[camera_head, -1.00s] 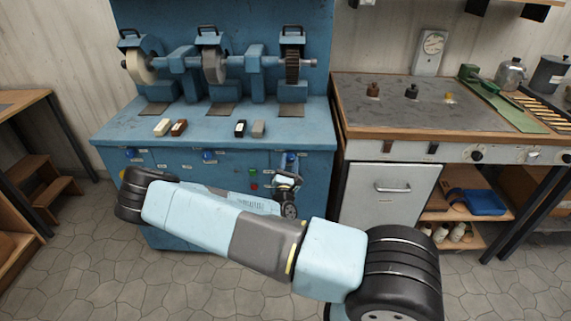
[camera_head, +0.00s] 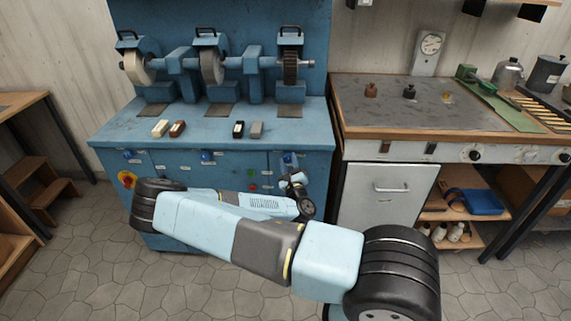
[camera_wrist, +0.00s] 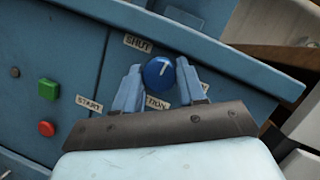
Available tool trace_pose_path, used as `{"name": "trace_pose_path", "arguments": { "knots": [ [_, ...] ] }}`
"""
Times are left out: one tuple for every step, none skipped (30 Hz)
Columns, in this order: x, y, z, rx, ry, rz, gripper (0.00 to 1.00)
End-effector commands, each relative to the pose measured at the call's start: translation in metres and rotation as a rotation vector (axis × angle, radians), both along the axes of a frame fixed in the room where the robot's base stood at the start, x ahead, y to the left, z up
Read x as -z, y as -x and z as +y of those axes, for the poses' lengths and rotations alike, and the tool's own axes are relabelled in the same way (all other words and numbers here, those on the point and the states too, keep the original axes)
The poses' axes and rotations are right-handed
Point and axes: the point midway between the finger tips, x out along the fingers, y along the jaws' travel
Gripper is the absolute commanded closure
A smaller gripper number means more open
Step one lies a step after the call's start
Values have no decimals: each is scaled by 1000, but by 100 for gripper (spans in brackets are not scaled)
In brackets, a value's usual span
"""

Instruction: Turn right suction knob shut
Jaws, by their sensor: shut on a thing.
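The right suction knob (camera_wrist: 156,73) is round and blue with a white pointer line, on the blue front panel. In the wrist view its line points up and slightly right. A SHUT label (camera_wrist: 138,43) is above and left of it; a partly hidden label ending in "TION" (camera_wrist: 157,103) is below. My gripper (camera_wrist: 160,76) has one finger on each side of the knob and is shut on it. In the head view my gripper (camera_head: 288,172) is at the right end of the machine's front, and the knob is largely hidden there.
A green button (camera_wrist: 48,89) and a red button (camera_wrist: 46,128) are left of the gripper, near a START label (camera_wrist: 89,104). Another blue knob (camera_head: 207,157) is further left on the panel. A white cabinet (camera_head: 388,200) stands close on the right.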

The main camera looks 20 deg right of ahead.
Motion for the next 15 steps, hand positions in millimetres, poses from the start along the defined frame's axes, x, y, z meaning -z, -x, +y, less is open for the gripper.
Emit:
{"name": "trace_pose_path", "arguments": {
  "knots": [
    [0,-1,5,-13,32,10,90],
    [0,-1,5,-13,51,17,90],
    [1,-1,5,-12,75,24,90],
    [1,-1,5,-13,93,30,90],
    [1,-1,5,-13,108,36,90],
    [1,-1,5,-14,128,42,90],
    [1,-1,5,-13,143,47,90],
    [1,-1,5,-13,154,50,90],
    [1,-1,5,-14,169,56,90],
    [1,-1,5,-14,179,60,91],
    [2,-1,5,-14,188,64,91],
    [2,-1,5,-14,199,67,91],
    [2,-1,5,-13,204,69,91],
    [2,-1,5,-14,211,72,90],
    [2,-1,5,-13,218,74,91]
  ]
}}
